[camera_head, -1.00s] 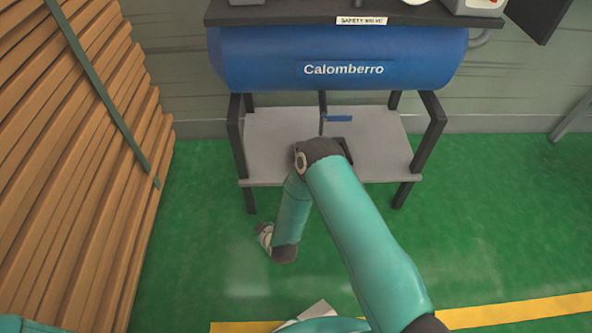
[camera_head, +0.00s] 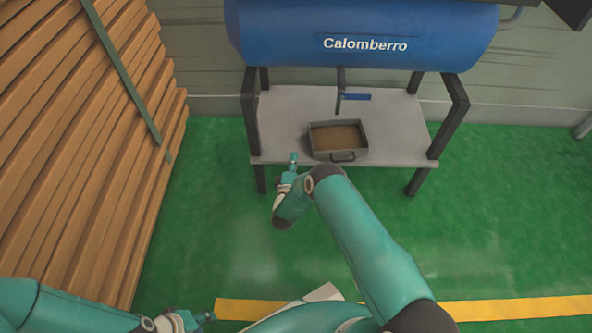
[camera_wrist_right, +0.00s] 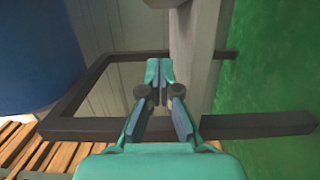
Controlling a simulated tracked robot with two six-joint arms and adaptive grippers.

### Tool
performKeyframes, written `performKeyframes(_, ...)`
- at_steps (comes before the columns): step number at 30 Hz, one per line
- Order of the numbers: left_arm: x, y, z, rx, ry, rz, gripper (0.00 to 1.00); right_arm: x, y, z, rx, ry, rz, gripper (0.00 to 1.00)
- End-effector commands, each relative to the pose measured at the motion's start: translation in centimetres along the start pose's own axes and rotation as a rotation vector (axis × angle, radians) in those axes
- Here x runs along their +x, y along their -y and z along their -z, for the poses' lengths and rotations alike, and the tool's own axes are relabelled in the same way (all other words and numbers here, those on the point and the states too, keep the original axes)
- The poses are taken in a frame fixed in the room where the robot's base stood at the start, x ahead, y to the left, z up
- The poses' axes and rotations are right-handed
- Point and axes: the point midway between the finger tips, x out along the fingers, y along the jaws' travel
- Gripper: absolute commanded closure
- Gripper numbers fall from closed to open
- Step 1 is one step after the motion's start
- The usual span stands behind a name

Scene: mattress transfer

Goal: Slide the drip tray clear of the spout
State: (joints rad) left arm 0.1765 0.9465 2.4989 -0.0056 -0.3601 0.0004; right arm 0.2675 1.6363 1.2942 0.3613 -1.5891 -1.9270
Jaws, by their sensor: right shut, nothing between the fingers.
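The drip tray (camera_head: 362,139) is a grey rectangular pan with brown contents and a front handle (camera_head: 343,156). It sits on the grey shelf under the spout (camera_head: 340,105), which has a blue lever (camera_head: 357,97). My right gripper (camera_head: 293,158) is at the shelf's front edge, left of the tray and apart from it. In the right wrist view this gripper (camera_wrist_right: 160,70) is shut and empty; the tray is not visible there. My left gripper (camera_head: 211,316) is low at the bottom left, far from the tray, too small to tell its jaw state.
The blue tank (camera_head: 280,35) hangs above the shelf (camera_head: 285,115) on a dark frame, whose right leg (camera_head: 452,115) stands beyond the tray. Stacked planks (camera_head: 80,150) line the left. The shelf is bare on both sides of the tray.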

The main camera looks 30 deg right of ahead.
Motion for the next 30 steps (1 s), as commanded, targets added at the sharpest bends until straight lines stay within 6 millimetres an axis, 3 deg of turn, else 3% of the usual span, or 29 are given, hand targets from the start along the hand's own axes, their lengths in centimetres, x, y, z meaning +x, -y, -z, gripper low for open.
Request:
performKeyframes(6,2.2,0.8,0.0,0.0,0.0,0.0,0.6,4.5,0.3,-0.1,0.002,0.001,-0.003,1.0)
performKeyframes(9,1.9,0.7,0.0,0.0,0.0,0.0,0.6,4.7,0.1,-2.0,-0.001,0.002,0.002,1.0)
performKeyframes(15,2.1,0.8,0.0,0.0,0.0,0.0,0.6,5.0,0.1,-3.6,0.0,-0.001,0.002,1.0)
performKeyframes(30,2.3,0.8,0.0,0.0,0.0,0.0,0.6,5.1,0.1,-3.8,0.001,-0.006,0.001,1.0)
